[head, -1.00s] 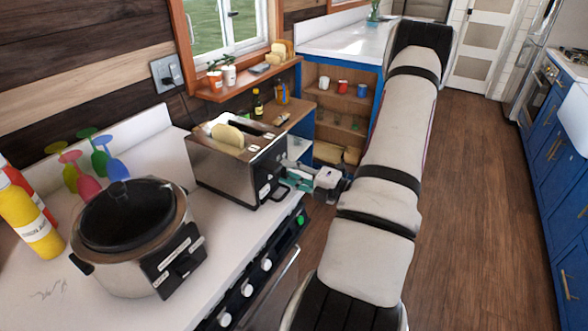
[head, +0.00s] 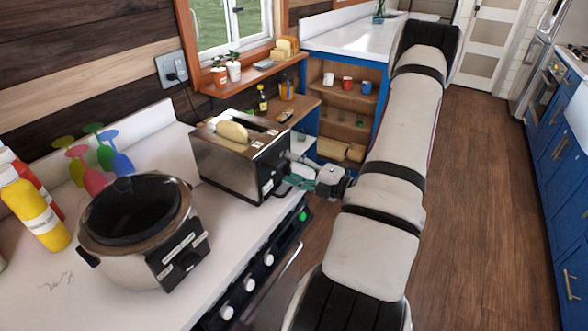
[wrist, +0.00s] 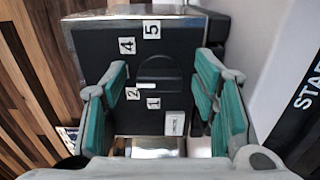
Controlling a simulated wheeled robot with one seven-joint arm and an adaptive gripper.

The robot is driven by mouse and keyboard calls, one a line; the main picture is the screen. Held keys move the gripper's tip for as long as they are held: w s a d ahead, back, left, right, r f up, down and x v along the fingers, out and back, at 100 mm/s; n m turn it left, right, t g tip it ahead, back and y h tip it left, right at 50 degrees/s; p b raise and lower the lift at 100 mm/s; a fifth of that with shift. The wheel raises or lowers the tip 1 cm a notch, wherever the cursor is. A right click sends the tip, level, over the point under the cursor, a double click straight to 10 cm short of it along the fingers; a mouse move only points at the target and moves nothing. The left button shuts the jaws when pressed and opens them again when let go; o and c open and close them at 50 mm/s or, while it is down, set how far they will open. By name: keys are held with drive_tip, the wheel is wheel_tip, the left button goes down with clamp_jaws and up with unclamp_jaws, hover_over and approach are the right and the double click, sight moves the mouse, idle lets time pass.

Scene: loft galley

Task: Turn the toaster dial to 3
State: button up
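The silver and black toaster (head: 222,158) stands on the white counter with bread in its top slot. In the wrist view its black end panel (wrist: 105,52) faces me, with white number labels 5, 4, 2 and 1. I cannot make out a 3 label; the left finger covers part of that side. My gripper (wrist: 160,85) is open, with one teal-padded finger on each side of the dial, apart from it. In the head view my gripper (head: 300,172) is at the toaster's right end.
A stove front with knobs (head: 268,258) runs along the counter edge. The wooden floor (head: 470,230) at right is clear.

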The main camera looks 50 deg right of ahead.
drive_tip(key=s, duration=1.2)
drive_tip(key=shift+d, duration=0.45)
drive_tip(key=shift+s, duration=0.1)
